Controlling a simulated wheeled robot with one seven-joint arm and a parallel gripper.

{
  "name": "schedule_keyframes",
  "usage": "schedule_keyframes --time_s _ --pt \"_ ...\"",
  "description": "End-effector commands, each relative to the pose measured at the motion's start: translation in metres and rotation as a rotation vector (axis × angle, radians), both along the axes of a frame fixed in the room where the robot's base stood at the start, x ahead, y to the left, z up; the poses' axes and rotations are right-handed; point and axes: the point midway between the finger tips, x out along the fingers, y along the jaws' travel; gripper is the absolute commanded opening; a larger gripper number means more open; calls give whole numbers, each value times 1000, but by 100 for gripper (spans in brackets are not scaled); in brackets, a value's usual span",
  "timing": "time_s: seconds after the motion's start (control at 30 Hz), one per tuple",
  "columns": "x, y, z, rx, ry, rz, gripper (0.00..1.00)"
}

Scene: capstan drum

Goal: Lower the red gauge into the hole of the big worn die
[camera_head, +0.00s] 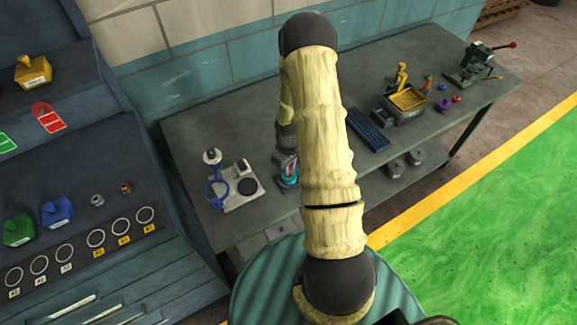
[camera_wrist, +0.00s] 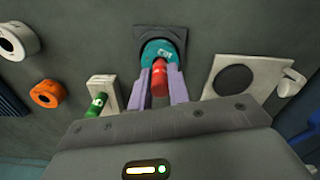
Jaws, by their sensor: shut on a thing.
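My gripper (camera_wrist: 161,78) is shut on the red gauge (camera_wrist: 159,82), with one purple finger on each side of it. The gauge's far end overlaps the middle of a teal round die (camera_wrist: 153,47) with pale markings, which sits on a dark square base (camera_wrist: 178,33). The die's hole is hidden behind the gauge, so I cannot tell whether the tip is in it or just above it. In the head view the teal die (camera_head: 288,181) shows on the bench beside my arm, which hides most of my gripper.
A white plate with a black disc (camera_wrist: 211,92) lies right of the die in the wrist view. A green gauge (camera_wrist: 96,105) at a pale block, an orange ring (camera_wrist: 46,94) and a white ring (camera_wrist: 10,48) are left. The bench (camera_head: 330,135) has a yellow-trayed box (camera_head: 408,98) further right.

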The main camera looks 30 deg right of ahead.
Motion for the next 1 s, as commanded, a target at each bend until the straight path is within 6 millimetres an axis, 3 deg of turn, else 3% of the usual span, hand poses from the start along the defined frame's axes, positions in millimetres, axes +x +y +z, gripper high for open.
schedule_keyframes --time_s 1.0 --pt "0 0 -5 -1 0 -1 0"
